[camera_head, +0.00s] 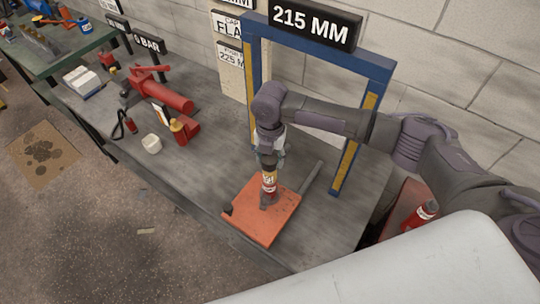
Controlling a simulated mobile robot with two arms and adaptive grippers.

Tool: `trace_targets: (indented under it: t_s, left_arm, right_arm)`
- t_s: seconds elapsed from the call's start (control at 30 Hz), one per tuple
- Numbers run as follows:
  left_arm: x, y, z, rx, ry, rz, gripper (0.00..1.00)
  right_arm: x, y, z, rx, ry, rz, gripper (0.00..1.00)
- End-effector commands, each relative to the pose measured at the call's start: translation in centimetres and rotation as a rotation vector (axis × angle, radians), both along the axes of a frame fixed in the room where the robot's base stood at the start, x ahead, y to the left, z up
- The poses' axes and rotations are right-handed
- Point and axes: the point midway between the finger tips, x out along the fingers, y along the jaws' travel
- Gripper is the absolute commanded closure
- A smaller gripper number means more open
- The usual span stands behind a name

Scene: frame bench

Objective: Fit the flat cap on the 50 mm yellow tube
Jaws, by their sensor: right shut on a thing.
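My right gripper (270,160) points down over the orange base plate and is shut on a small piece, apparently the flat cap, mostly hidden by the fingers. The yellow tube (268,178) stands upright directly below the fingers. I cannot tell whether the held piece touches the yellow tube. My left gripper is not in view.
A blue frame (382,66) with yellow strips and a 215 MM sign (315,20) stands behind my right arm.

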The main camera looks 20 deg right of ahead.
Motion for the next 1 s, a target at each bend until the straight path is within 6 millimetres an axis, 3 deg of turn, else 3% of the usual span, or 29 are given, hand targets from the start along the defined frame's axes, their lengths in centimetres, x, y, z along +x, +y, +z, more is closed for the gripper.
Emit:
trace_targets:
  t_s: [0.93, 0.97, 1.0]
  left_arm:
    - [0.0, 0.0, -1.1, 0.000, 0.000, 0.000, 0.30]
    - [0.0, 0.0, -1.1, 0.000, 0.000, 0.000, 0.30]
    - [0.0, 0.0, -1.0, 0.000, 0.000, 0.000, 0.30]
  right_arm:
    - [0.0, 0.0, -2.4, 0.000, 0.000, 0.000, 0.89]
    - [0.0, 0.0, -2.4, 0.000, 0.000, 0.000, 0.48]
    - [0.0, 0.0, -2.4, -0.001, -0.001, 0.000, 0.42]
